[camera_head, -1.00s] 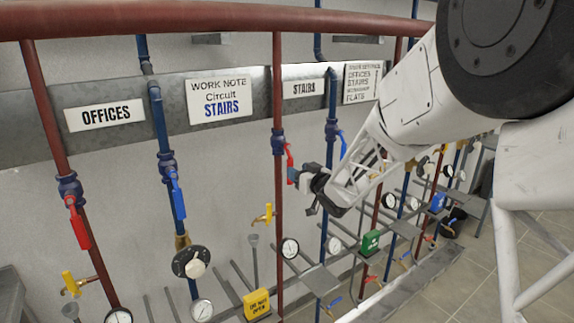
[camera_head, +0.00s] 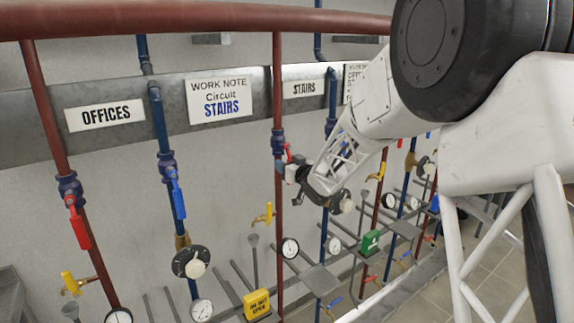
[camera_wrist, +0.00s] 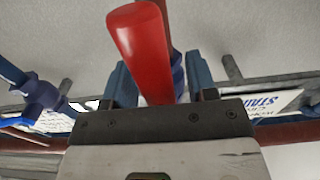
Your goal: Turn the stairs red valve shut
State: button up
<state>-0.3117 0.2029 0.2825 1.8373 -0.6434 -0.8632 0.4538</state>
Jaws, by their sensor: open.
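The stairs red valve sits on the red pipe (camera_head: 278,100) under the STAIRS label (camera_head: 304,88). Its red handle (camera_head: 288,150) hangs down along the pipe's right side, its lower part hidden by my gripper (camera_head: 287,170). In the wrist view the red handle (camera_wrist: 142,45) is large and lies between the two blue fingers of my gripper (camera_wrist: 157,72). The fingers are apart, with a gap visible on the right of the handle. I cannot tell whether either finger touches it.
The offices red valve (camera_head: 78,225) and a blue-handled valve (camera_head: 177,195) are on pipes to the left. A yellow tap (camera_head: 264,215) and a pressure gauge (camera_head: 290,248) are below my gripper. A thick red pipe (camera_head: 200,18) crosses above.

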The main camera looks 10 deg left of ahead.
grip_shut()
dwell(0.3)
jog(key=shift+s+a, duration=0.1)
jog(key=s+a+r+m, duration=0.4)
jog(key=r+m, duration=0.2)
jog(key=m, duration=1.2)
dwell(0.5)
jog(key=shift+r, duration=0.15)
